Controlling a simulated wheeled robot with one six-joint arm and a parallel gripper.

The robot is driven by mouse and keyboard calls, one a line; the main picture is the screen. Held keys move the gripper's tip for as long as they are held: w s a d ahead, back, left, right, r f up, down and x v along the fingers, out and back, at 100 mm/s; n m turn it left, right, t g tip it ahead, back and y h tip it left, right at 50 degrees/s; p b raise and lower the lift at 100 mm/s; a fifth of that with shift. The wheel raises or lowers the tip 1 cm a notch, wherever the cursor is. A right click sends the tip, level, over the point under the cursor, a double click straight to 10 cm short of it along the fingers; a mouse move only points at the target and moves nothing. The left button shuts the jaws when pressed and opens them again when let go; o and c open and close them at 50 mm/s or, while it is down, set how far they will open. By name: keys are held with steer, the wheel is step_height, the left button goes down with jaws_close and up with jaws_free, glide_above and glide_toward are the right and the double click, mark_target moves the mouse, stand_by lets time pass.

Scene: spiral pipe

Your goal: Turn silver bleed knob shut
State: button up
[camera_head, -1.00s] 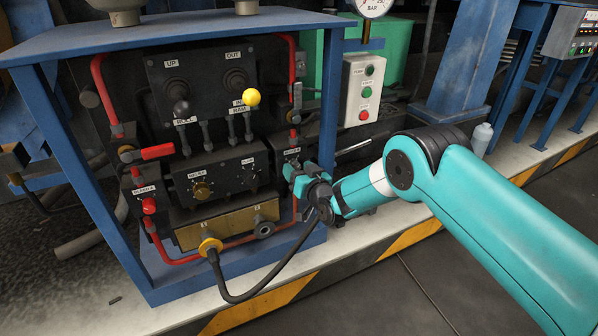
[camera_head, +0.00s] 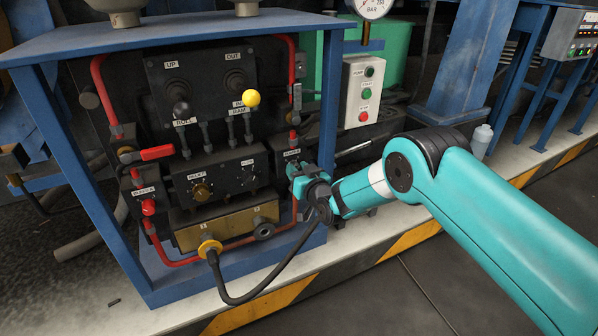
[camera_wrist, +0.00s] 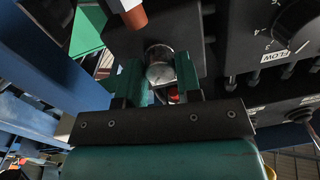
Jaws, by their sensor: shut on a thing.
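The silver bleed knob (camera_wrist: 160,66) shows in the wrist view as a round metal knob. My gripper (camera_wrist: 159,80) is shut on it, with one green finger on each side. In the head view my gripper (camera_head: 298,172) is at the right side of the hydraulic cabinet, just below a small label plate. The knob is hidden there behind the gripper.
The blue cabinet frame's right post (camera_head: 331,105) stands close beside my gripper. A black flow and relief panel (camera_head: 222,178) is to the left. A black hose (camera_head: 262,293) hangs in front. A red bleeder knob (camera_head: 149,207) is at the far left. The floor in front is clear.

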steer(key=shift+a+r+n+h+b, duration=0.15)
steer(key=shift+n+b, duration=1.1)
steer(key=shift+n, duration=2.95)
steer(key=shift+a+f+n+h+b, duration=0.2)
steer(key=shift+n+b, duration=1.05)
steer(key=shift+n, duration=2.95)
steer(key=shift+d, duration=0.1)
steer(key=o, duration=0.9)
steer(key=shift+o, duration=0.2)
steer(key=shift+d, duration=0.1)
steer(key=shift+s, duration=0.1)
